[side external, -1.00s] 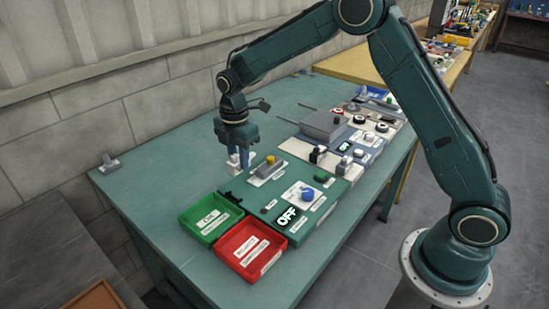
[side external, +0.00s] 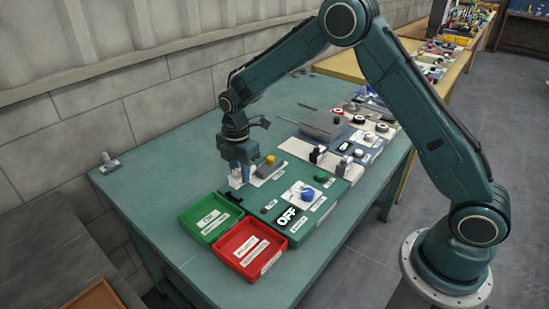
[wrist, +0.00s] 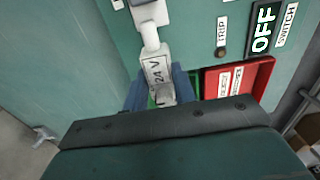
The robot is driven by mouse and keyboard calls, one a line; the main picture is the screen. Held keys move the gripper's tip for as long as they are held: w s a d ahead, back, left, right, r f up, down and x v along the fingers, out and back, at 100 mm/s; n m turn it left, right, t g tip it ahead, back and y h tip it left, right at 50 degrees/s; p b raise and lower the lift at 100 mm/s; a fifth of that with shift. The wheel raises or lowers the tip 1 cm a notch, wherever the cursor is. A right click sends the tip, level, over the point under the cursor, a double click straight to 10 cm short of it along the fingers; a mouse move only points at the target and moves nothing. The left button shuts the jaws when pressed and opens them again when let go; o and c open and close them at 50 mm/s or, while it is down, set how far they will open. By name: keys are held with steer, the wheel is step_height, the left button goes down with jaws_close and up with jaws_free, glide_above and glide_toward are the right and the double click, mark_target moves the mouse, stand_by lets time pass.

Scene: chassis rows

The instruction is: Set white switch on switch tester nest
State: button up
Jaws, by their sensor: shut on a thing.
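My gripper (side external: 240,174) is shut on the white switch (side external: 236,183), low over the left edge of the green switch tester (side external: 268,205). In the wrist view my blue fingers (wrist: 160,88) flank a white body marked "24 V" (wrist: 158,72), with a rounded white end pointing up the picture. A black bracket (side external: 231,197), perhaps the nest, sits at the tester's near left corner, just in front of the switch. I cannot tell whether the switch touches the tester. The tester bears a lit OFF display (side external: 287,216) and a blue knob (side external: 307,194).
A green tray (side external: 208,236) and a red tray (side external: 274,262) stand at the tester's near side. A grey block with a yellow knob (side external: 270,160) is close right of my gripper. More devices fill the table behind.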

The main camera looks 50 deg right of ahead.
steer(key=shift+f, duration=1.6)
steer(key=shift+f, duration=0.1)
steer(key=o, duration=1.1)
step_height(320, 180, up, 14)
steer(key=shift+f, duration=0.1)
